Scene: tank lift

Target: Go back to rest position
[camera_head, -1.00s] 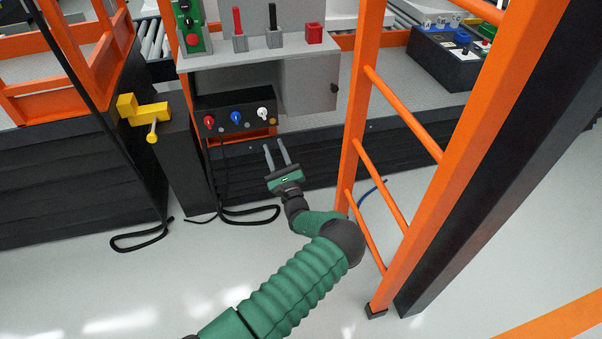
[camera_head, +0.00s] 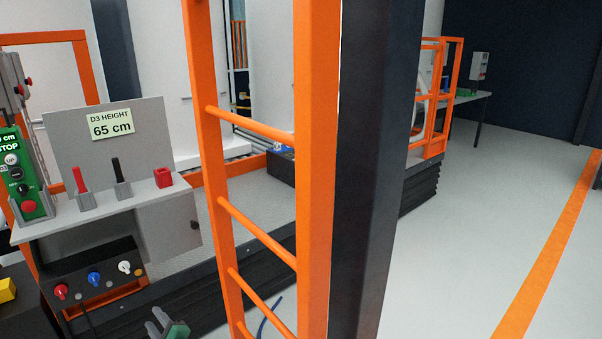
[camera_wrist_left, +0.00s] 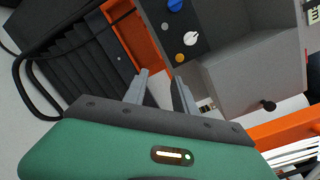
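My left gripper (camera_head: 156,319) shows at the bottom edge of the head view, in front of the black knob box, with only its fingers and part of its green body in frame. In the left wrist view its two grey fingers (camera_wrist_left: 160,78) stand apart with nothing between them, so it is open and empty. The knob box (camera_head: 95,282) with red, blue and white knobs is under the grey shelf. In the wrist view its blue and white knobs (camera_wrist_left: 190,39) are beyond the fingers. My right gripper is in neither view.
An orange ladder frame (camera_head: 316,170) and a dark post (camera_head: 372,170) stand close on the right of the gripper. A grey shelf (camera_head: 130,205) holds a green button pendant (camera_head: 22,180), two levers and a red block (camera_head: 163,177). Open floor (camera_head: 490,220) lies at the right.

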